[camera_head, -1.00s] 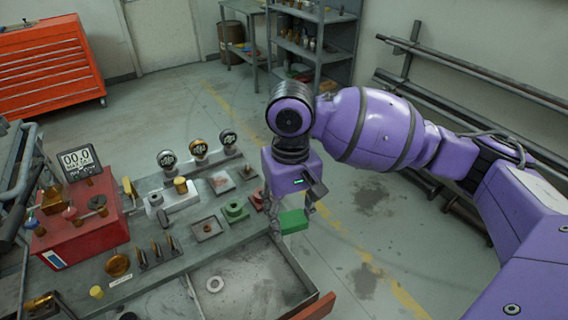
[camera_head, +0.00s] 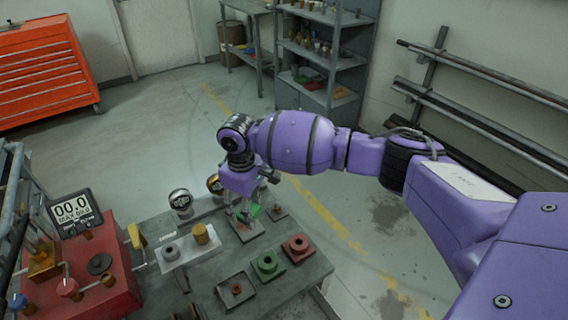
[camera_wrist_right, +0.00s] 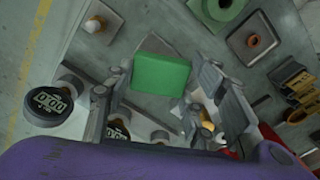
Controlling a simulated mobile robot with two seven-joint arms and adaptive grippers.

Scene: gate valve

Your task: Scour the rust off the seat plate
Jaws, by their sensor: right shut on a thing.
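My right gripper (camera_head: 245,213) is shut on a green scouring pad (camera_head: 252,211). In the right wrist view the pad (camera_wrist_right: 160,75) shows as a flat green block between the fingers. The gripper is low over a square grey plate (camera_head: 247,231) at the back of the bench, which appears to be the seat plate. The pad and fingers hide much of it, so its rust is hard to see. I cannot tell whether the pad touches it. My left gripper is not in view.
A plate with a small knob (camera_head: 278,212) lies just right of it. Round gauges (camera_head: 180,201) stand on the left. A red box with a display (camera_head: 105,290) is further left.

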